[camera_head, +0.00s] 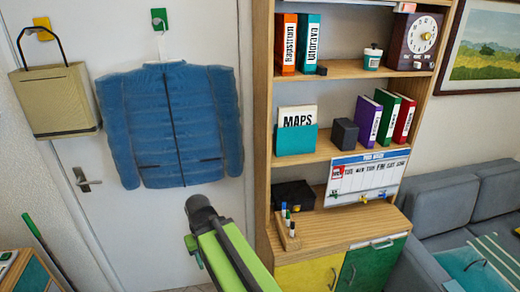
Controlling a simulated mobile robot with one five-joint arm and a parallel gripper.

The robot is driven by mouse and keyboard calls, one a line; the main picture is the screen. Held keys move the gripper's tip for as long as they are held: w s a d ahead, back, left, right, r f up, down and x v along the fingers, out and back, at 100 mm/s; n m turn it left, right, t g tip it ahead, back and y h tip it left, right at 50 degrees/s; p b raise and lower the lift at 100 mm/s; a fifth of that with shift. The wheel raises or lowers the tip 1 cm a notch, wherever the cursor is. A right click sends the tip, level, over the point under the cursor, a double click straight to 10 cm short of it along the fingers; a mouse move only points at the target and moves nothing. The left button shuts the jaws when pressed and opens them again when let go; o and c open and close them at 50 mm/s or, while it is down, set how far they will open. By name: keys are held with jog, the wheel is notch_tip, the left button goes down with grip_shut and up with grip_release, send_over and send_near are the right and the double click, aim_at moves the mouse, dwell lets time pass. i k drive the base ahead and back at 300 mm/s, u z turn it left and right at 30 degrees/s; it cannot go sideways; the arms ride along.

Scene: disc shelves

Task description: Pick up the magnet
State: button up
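Small coloured pieces that look like magnets sit along the lower edge of the weekly planner board (368,176), on the shelf unit's counter. One is a yellow piece (363,199), and another yellow and blue piece (383,194) is to its right. They are too small to tell their exact shape or which one is the task's magnet. My green arm with a dark rounded joint reaches up from the bottom middle, left of the counter. I cannot make out any gripper fingers, and nothing held shows.
The wooden shelf unit (262,130) holds binders, boxes and a clock (412,42). A marker holder (289,233) and black box (293,194) stand left of the planner. A grey sofa (440,205) is at right. A door with a blue jacket (172,125) is at left.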

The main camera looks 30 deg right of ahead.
aim_at(363, 197)
jog(key=z, duration=1.7)
jog(key=k, duration=0.95)
jog(key=i, duration=0.95)
jog(key=z, duration=0.1)
